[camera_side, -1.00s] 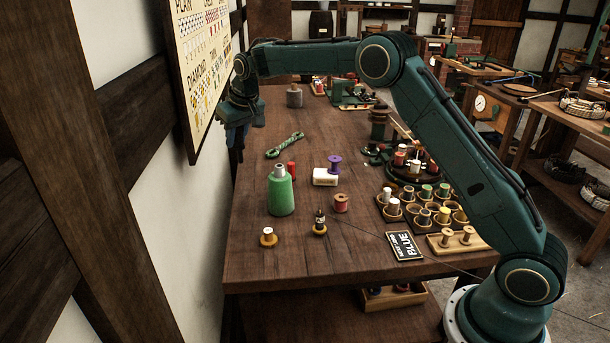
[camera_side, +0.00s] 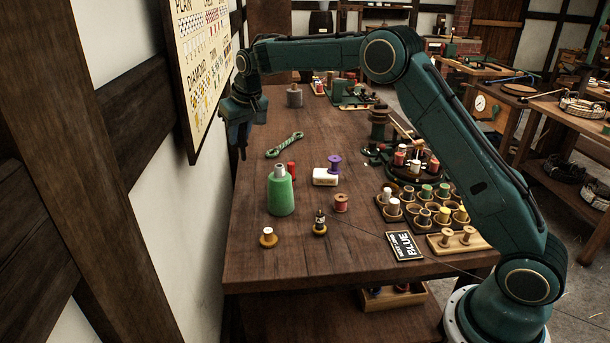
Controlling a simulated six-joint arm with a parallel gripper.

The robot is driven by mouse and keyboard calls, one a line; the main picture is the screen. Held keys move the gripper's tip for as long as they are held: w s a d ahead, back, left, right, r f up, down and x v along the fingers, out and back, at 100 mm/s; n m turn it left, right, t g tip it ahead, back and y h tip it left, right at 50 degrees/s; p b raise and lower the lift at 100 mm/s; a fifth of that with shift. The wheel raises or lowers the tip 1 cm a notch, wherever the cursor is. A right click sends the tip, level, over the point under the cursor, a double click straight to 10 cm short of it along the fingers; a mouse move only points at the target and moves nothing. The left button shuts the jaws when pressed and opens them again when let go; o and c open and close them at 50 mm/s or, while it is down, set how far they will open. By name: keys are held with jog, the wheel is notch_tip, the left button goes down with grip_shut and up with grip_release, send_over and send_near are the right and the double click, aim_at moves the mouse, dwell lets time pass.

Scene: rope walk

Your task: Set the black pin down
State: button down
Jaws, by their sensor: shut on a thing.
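My gripper (camera_side: 241,143) is at the far left edge of the table, close to the wall chart, with its fingers pointing down. It is shut on a small, dark, thin thing, taken as the black pin (camera_side: 243,154), which shows only as a short dark tip below the fingers. Most of it is hidden by the fingers, and its details are too small to read. I cannot tell whether it is over the table or just beyond its edge.
The wall chart (camera_side: 205,65) hangs close to my gripper. The table's left strip is mostly clear.

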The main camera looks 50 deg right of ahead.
jog(key=s+d+m+g+h, duration=0.1)
jog(key=s+d+m, duration=0.2)
jog(key=s, duration=0.7)
jog(key=s+d+m+g+h, duration=0.1)
jog(key=s+d+m, duration=0.3)
jog(key=s+m, duration=0.4)
jog(key=s+d+m+g+h, duration=0.2)
jog(key=s+d+m, duration=0.2)
jog(key=s, duration=0.9)
jog(key=shift+d+m+g, duration=0.25)
jog(key=shift+m+g, duration=0.05)
jog(key=shift+m, duration=0.5)
notch_tip(320, 180, down, 16)
jog(key=shift+f, duration=0.15)
jog(key=shift+f, duration=1.75)
jog(key=shift+f, duration=0.1)
